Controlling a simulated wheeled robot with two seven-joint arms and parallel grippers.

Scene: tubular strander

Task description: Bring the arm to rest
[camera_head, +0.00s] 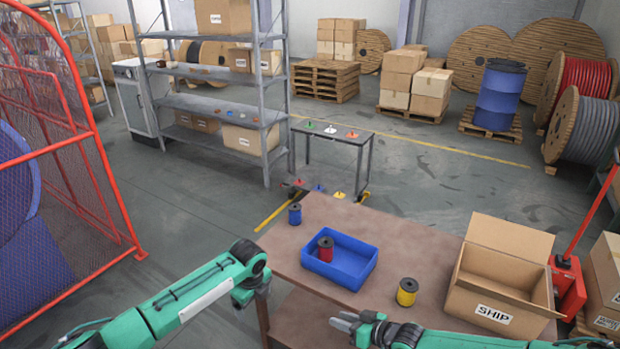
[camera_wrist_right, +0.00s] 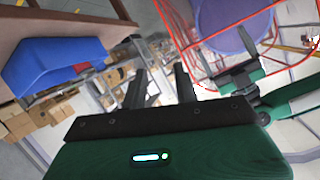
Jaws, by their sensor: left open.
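My right gripper (camera_head: 346,322) is over the front part of the brown table, pointing left, between the blue bin and the front edge. In the right wrist view its two dark fingers (camera_wrist_right: 160,88) stand apart with nothing between them. My left arm comes in from the left and bends at the table's left edge; its fingers are not clear in the head view. My left gripper (camera_wrist_right: 238,68) shows in the right wrist view, in front of the red mesh guard, with its fingers apart and empty.
On the table (camera_head: 400,240), a blue bin (camera_head: 345,275) holds a red spool (camera_head: 325,250). A blue spool (camera_head: 294,214) and a yellow spool (camera_head: 407,291) stand beside it. An open SHIP carton (camera_head: 500,290) is at right. The red mesh guard (camera_head: 75,130) is at left.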

